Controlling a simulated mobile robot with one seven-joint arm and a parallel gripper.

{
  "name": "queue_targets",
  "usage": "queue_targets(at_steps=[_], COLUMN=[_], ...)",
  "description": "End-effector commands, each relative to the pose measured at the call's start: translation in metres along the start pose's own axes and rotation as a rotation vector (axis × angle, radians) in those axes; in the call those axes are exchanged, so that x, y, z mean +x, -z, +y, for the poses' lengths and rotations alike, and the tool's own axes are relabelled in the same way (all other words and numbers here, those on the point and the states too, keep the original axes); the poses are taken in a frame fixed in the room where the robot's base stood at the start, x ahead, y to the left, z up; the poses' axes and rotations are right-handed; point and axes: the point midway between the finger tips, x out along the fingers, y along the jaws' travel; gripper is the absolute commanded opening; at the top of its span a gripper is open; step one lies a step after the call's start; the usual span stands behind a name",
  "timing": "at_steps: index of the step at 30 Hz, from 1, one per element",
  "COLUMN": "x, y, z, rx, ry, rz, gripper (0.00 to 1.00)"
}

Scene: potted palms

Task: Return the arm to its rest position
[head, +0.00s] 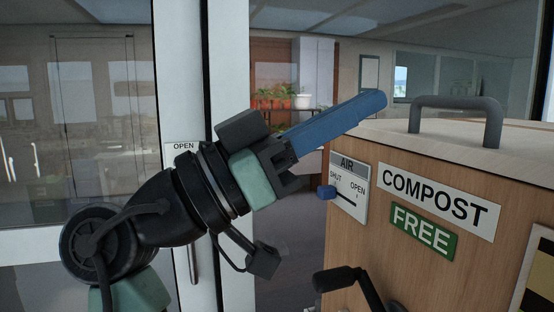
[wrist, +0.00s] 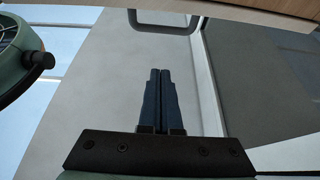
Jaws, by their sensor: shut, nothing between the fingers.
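My gripper (head: 378,100) is raised in the middle of the head view, its blue fingers pointing up and to the right. The fingers overlap the view of the wooden compost box in front of its top left corner; I cannot tell the exact gap. In the wrist view my gripper (wrist: 160,72) shows two dark blue fingers pressed together with nothing between them. My arm comes in from the lower left, bent at the elbow.
The wooden compost box (head: 320,265) stands at the right, with a grey lid handle (head: 456,103) and an AIR slider with a blue knob (head: 326,192) near SHUT. A glass door (head: 80,150) is at the left. Potted plants (head: 275,100) stand on a far shelf.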

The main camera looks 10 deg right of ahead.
Motion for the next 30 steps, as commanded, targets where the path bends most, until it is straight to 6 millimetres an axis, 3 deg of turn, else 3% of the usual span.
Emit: queue_targets(at_steps=[5,10,16,20,24,30], x=[0.005,0.0,-0.027,-0.049,-0.068,-0.082], y=[-0.001,0.006,0.043,0.082,0.122,0.155], z=[-0.014,-0.047,-0.062,-0.048,-0.015,0.024], rx=[0.023,0.116,0.318,0.488,0.67,0.839], ry=[0.116,0.42,0.776,0.963,1.104,1.199], rz=[-0.025,-0.049,0.008,0.09,0.19,0.286], gripper=[0.0,0.0,0.0,0.0,0.0,0.0])
